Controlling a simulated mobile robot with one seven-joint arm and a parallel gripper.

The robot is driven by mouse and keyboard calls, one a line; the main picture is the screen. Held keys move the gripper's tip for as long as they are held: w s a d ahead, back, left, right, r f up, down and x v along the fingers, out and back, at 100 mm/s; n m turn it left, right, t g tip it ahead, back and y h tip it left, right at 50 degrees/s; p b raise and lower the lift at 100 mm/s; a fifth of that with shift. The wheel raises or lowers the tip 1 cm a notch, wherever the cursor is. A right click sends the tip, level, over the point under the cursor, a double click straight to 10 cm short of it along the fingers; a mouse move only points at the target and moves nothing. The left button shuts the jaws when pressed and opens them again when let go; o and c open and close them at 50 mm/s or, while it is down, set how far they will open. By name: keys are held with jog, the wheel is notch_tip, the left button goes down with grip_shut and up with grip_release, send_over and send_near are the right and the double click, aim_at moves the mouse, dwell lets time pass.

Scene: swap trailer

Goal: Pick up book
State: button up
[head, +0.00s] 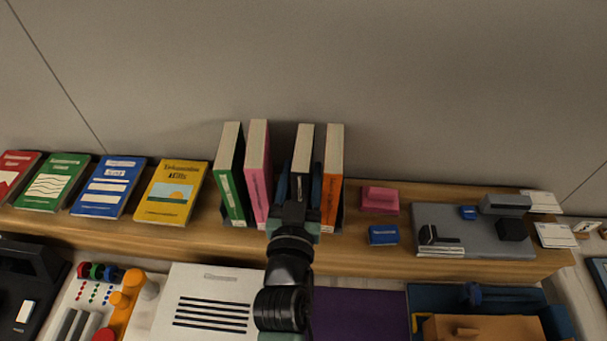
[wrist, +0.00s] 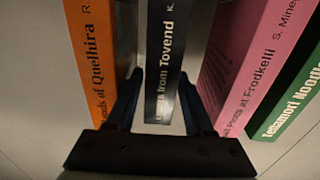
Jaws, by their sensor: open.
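A dark book (head: 303,155) stands upright on the wooden shelf between a pink book (head: 258,165) and an orange book (head: 332,180). The jaws are open. I cannot tell whether either finger touches the book. My arm hides the lower part of the book in the head view.
A green book (head: 230,175) stands left of the pink one. Several books, including a yellow one (head: 172,192), lean face-out further left. A pink block (head: 380,199), a blue block (head: 383,235) and a grey board (head: 465,232) lie right. The wall is close behind.

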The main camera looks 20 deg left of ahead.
jog(key=w, duration=0.3)
jog(key=shift+w+a, duration=0.2)
jog(key=shift+a, duration=0.1)
grip_shut()
jog(key=shift+r, duration=0.1)
dwell(1.1)
